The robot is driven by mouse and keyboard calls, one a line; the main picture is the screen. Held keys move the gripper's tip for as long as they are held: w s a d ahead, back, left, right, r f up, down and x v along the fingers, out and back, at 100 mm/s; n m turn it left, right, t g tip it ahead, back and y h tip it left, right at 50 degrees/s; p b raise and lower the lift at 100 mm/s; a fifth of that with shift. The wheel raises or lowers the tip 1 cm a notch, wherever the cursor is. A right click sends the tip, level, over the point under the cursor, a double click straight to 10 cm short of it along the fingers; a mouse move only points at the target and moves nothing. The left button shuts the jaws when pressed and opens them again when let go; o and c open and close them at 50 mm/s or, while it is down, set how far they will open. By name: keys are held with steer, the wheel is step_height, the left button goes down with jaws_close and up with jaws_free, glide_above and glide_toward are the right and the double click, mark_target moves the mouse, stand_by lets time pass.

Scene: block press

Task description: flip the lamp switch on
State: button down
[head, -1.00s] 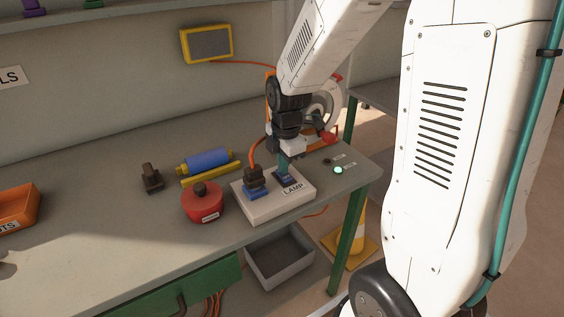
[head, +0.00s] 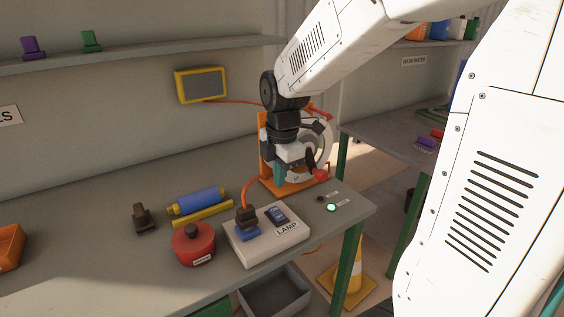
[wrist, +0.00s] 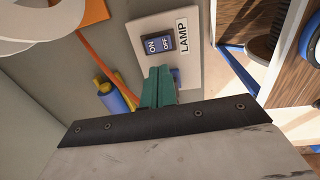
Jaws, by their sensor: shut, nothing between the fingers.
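The lamp switch (head: 277,215) is a blue rocker on a pale box (head: 262,251) labelled LAMP, on the bench. In the wrist view the switch (wrist: 158,43) shows its ON and OFF marks; I cannot tell which side is pressed in. My gripper (head: 279,177) has teal fingers, shut and empty, held above and behind the box, apart from the switch. The fingers (wrist: 158,84) also show in the wrist view, over the box's edge. A yellow-framed panel (head: 202,85) on the wall has a grey, unlit-looking face.
A dark plug (head: 246,219) with an orange cable stands on the box, left of the switch. A red round container (head: 193,245) and a blue roller (head: 197,201) are further left. An orange stand (head: 266,160) rises behind my gripper. A green light (head: 331,208) glows at right.

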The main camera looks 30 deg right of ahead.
mark_target(274, 209)
steer(key=r, duration=0.4)
steer(key=shift+s+r, duration=0.2)
steer(key=shift+s, duration=0.1)
steer(key=shift+w+d+t, duration=0.1)
steer(key=shift+w+t, duration=0.2)
steer(key=shift+w, duration=0.4)
steer(key=shift+f, duration=0.1)
steer(key=f, duration=0.4)
steer(key=w+f, duration=0.1)
steer(key=f, duration=0.4)
steer(key=w+f, duration=0.1)
steer(key=f, duration=0.3)
steer(key=shift+f, duration=0.4)
